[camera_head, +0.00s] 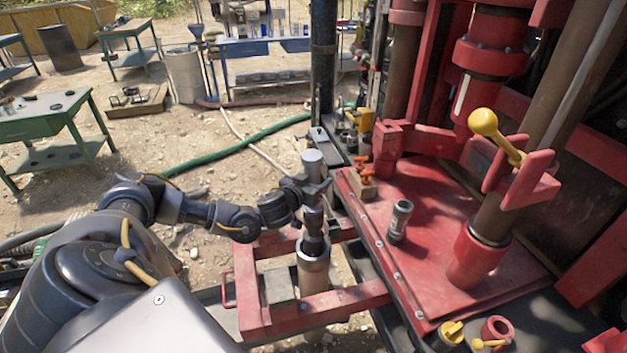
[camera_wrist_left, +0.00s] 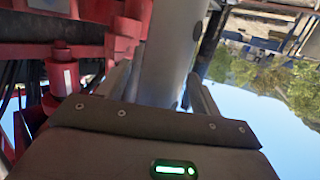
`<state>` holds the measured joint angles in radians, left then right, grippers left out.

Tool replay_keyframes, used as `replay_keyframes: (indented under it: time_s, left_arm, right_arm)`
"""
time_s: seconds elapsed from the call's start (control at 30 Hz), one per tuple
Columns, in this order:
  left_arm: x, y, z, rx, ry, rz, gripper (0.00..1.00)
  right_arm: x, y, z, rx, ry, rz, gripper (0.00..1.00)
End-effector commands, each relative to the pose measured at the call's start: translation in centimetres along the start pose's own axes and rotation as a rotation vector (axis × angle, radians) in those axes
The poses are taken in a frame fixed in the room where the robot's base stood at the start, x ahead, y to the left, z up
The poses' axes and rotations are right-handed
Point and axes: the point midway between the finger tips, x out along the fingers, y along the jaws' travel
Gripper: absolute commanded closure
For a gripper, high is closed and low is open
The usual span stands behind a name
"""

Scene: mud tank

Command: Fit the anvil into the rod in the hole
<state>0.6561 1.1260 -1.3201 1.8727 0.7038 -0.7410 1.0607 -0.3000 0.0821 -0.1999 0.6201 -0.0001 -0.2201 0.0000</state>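The anvil (camera_head: 312,160) is a grey metal cylinder with a darker, stepped lower part. It stands roughly upright in my left gripper (camera_head: 311,187). In the left wrist view the anvil (camera_wrist_left: 172,55) fills the space between the two fingers of my left gripper (camera_wrist_left: 160,92), which looks shut on it. The rod (camera_head: 313,270) is a wide tan-metal cylinder upright in the hole of the red frame. The anvil's dark lower end is at the rod's top; I cannot tell how far it sits inside. My right gripper is not in view.
The red frame (camera_head: 249,290) surrounds the rod. To the right is the red rig deck (camera_head: 430,260) with a small grey cylinder (camera_head: 400,220) and a yellow-knobbed lever (camera_head: 497,135). A green table (camera_head: 40,112) stands far left. Open dirt ground lies beyond my arm.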

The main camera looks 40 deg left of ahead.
Motion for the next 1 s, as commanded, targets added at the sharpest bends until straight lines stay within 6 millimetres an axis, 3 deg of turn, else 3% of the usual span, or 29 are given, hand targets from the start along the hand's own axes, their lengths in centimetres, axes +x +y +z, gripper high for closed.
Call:
replay_keyframes:
  time_s: [0.33,0.7,1.0]
  left_arm:
    - [-1.0,0.0,0.6,0.002,-0.007,0.000,0.35]
    - [-7.8,0.1,0.7,0.000,-0.005,0.003,0.35]
    - [-10.7,0.0,0.2,0.001,-0.001,0.000,0.35]
  right_arm:
    - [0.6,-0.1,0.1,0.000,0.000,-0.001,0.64]
    - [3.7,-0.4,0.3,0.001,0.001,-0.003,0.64]
    - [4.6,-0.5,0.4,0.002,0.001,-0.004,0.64]
